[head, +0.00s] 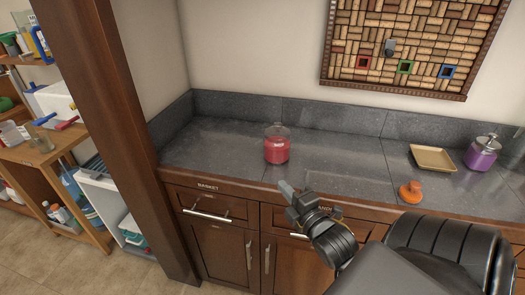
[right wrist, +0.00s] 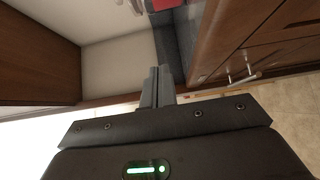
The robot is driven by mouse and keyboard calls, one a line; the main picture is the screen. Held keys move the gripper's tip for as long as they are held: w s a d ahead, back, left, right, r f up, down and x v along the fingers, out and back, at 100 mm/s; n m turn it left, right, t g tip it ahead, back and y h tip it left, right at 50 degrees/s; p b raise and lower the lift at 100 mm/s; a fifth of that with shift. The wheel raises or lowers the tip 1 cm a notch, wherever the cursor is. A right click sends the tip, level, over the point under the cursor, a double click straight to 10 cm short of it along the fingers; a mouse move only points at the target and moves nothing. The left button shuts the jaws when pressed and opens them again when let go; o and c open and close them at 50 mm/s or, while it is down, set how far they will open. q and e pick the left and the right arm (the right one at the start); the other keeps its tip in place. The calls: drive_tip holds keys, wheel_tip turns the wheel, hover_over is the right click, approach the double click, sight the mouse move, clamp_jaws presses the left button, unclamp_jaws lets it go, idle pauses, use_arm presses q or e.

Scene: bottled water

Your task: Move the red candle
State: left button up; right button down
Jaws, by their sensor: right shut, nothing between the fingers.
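The red candle (head: 277,149) is a red jar with a clear glass top. It stands upright on the dark grey counter (head: 215,150), left of the middle in the head view. My right gripper (head: 286,188) is in front of the counter's front edge, below and slightly right of the candle in the picture, apart from it. In the right wrist view its fingers (right wrist: 157,86) are together with nothing between them. A sliver of red at the top edge of that view may be the candle (right wrist: 165,4). My left gripper is not in view.
A tan square tray (head: 433,158), an orange object (head: 411,192) and a purple jar (head: 482,153) are on the counter's right. A wooden post (head: 118,130) stands at the left, with shelves beyond. Drawers and cabinets (head: 220,247) are below. The counter around the candle is clear.

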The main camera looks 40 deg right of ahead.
sight(277, 146)
drive_tip(key=p+x, duration=0.1)
drive_tip(key=x, duration=1.9)
drive_tip(key=shift+w+p, duration=0.1)
drive_tip(key=shift+p, duration=0.3)
drive_tip(key=s+d, duration=0.1)
drive_tip(key=d+p, duration=0.1)
drive_tip(key=shift+s+d, duration=0.3)
drive_tip(key=shift+s, duration=0.1)
drive_tip(key=shift+s+d, duration=0.25)
drive_tip(key=shift+d, duration=0.1)
drive_tip(key=shift+w+f, duration=0.1)
